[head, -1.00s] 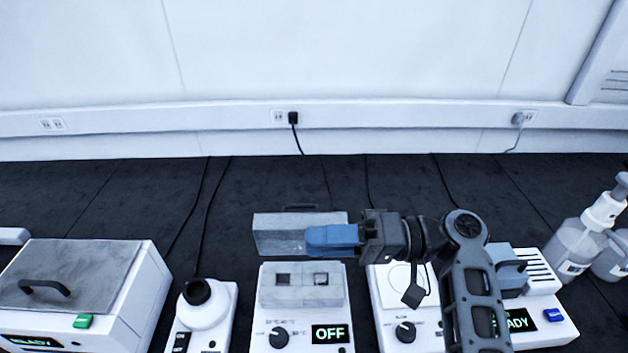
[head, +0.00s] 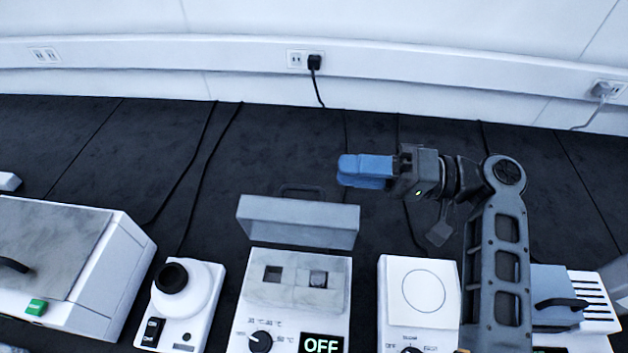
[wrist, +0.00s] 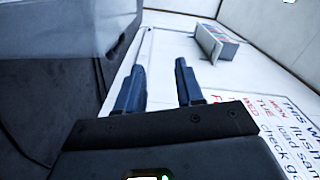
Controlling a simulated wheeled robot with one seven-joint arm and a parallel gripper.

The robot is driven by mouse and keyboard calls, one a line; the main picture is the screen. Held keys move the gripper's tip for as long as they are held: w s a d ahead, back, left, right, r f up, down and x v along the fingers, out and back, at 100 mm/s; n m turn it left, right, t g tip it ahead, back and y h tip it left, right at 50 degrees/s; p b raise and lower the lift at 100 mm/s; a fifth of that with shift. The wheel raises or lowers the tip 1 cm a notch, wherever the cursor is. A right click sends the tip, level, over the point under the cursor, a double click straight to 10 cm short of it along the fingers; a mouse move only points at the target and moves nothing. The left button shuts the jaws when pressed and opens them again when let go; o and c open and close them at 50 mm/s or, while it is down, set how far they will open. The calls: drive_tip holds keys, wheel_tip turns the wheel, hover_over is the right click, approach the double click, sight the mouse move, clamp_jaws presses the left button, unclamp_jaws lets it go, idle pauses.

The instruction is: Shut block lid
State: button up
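The block heater has a grey metal block (head: 295,290) with two square wells on top, and its display reads OFF. Its grey lid (head: 298,222) stands raised at the back edge of the block, with a dark handle (head: 303,189) at its far side. My gripper (head: 345,171), with blue fingers, is above and to the right of the raised lid in the head view, apart from it and empty. In the wrist view its two fingers (wrist: 157,75) are spread apart with nothing between them.
A stirrer with a white round plate (head: 424,291) stands right of the heater. A vortex mixer with a black cup (head: 172,278) stands to its left, beside a large lidded unit (head: 50,245). The dark bench behind is clear except for cables.

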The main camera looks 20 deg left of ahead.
sight(320, 190)
wheel_tip(320, 190, down, 6)
drive_tip(key=f+b, duration=0.1)
drive_tip(key=b, duration=0.5)
drive_tip(key=shift+w+r+x, duration=0.1)
drive_tip(key=shift+w+x, duration=0.05)
drive_tip(key=shift+x, duration=1.1)
drive_tip(key=shift+w+r+x, duration=0.1)
drive_tip(key=shift+w+x, duration=0.05)
drive_tip(key=shift+x, duration=1.15)
drive_tip(key=shift+w+r+x, duration=0.1)
drive_tip(key=shift+x, duration=1.15)
drive_tip(key=shift+a, duration=0.15)
clamp_jaws()
